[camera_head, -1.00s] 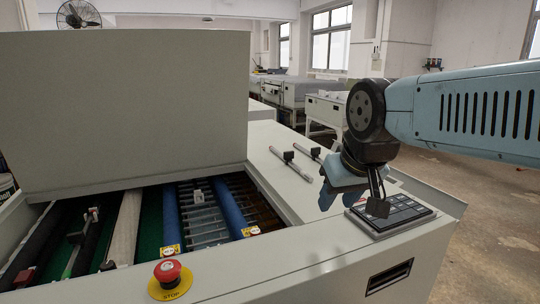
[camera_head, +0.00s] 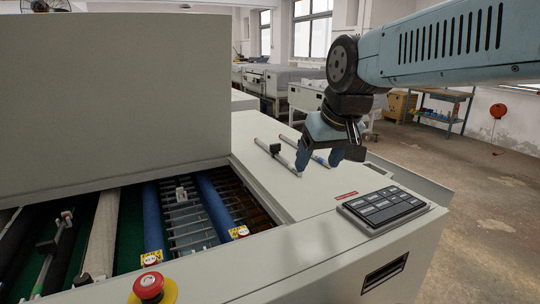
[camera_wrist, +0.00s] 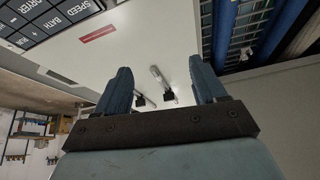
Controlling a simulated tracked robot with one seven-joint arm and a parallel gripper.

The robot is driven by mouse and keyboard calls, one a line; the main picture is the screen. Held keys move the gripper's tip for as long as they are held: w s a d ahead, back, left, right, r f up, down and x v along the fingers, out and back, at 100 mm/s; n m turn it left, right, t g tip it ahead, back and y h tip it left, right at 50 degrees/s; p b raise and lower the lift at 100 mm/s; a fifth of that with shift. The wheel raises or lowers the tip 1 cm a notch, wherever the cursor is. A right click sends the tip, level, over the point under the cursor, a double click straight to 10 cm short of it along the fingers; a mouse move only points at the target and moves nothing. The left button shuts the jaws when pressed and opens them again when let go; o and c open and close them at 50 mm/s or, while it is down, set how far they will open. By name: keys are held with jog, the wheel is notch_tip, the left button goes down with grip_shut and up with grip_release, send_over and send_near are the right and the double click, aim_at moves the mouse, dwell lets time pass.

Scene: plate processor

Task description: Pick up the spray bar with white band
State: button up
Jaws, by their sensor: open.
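Two thin grey spray bars lie side by side on the machine's pale top. The left bar (camera_head: 268,148) shows a black block on it. The right bar (camera_head: 289,140) is partly hidden behind my gripper. My blue gripper (camera_head: 319,163) is open and empty, pointing down above the top near the bars' near ends. It also shows in the wrist view (camera_wrist: 160,68).
A black keypad (camera_head: 382,206) sits at the near right corner of the top. A red stop button (camera_head: 149,287) is at the front. The open roller bay (camera_head: 185,215) lies left of the bars, with a tall grey cover (camera_head: 115,95) behind it.

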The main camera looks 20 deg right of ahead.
jog(key=w+r, duration=0.4)
jog(key=w, duration=0.8)
jog(key=n+g, duration=0.1)
jog(key=n, duration=0.1)
send_near(275, 144)
jog(key=x, duration=1.1)
jog(key=shift+s+r, duration=0.1)
jog(key=shift+c, duration=0.4)
jog(key=shift+d, duration=0.1)
jog(key=c, duration=1.1)
jog(key=shift+r, duration=0.1)
jog(key=shift+c, duration=0.2)
